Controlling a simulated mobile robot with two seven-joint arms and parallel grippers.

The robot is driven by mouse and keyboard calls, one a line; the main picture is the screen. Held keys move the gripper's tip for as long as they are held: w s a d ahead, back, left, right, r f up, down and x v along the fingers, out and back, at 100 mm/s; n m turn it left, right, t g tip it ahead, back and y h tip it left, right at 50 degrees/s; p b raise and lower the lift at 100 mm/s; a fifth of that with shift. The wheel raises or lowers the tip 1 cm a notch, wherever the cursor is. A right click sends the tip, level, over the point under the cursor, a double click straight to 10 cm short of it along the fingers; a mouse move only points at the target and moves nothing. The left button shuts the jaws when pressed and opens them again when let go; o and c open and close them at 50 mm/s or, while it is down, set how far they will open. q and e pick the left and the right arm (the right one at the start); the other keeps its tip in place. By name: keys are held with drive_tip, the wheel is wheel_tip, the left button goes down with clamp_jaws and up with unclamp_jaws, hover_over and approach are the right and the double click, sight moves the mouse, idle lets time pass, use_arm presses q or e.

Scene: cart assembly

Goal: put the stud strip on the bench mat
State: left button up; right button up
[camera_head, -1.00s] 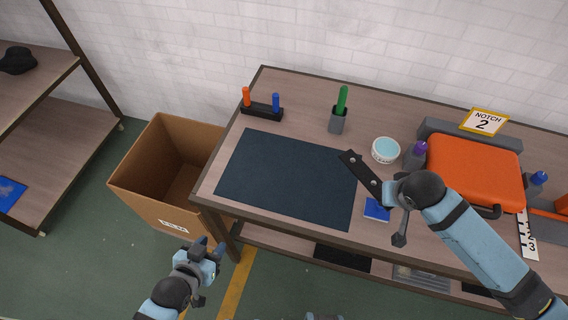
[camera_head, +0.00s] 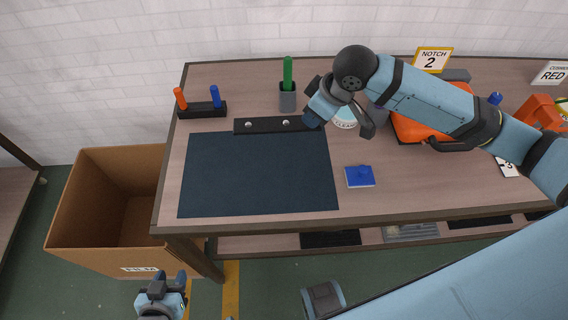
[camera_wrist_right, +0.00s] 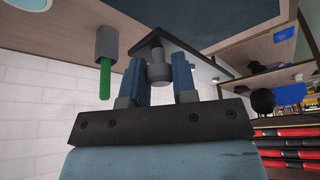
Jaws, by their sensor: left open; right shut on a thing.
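The stud strip (camera_head: 268,125) is a black bar with light round studs. My right gripper (camera_head: 318,112) is shut on its right end. The strip lies along the far edge of the dark bench mat (camera_head: 258,178) in the head view; I cannot tell whether it touches the mat or bench. In the right wrist view a grey stud (camera_wrist_right: 158,67) shows between the blue fingers of my right gripper (camera_wrist_right: 159,85). My left gripper (camera_head: 163,280) is open and empty, low in front of the bench, near the cardboard box.
A blue block (camera_head: 359,176) lies right of the mat. An orange case (camera_head: 425,125) is partly hidden by my right arm. A cardboard box (camera_head: 75,210) stands left.

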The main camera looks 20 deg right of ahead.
wheel_tip(320, 180, down, 18)
drive_tip(key=shift+r+b, duration=0.15)
drive_tip(key=shift+b, duration=0.3)
drive_tip(key=o, duration=0.9)
drive_tip(key=shift+o, duration=0.2)
drive_tip(key=v, duration=1.2)
drive_tip(key=shift+p, duration=0.4)
drive_tip(key=shift+a, duration=0.15)
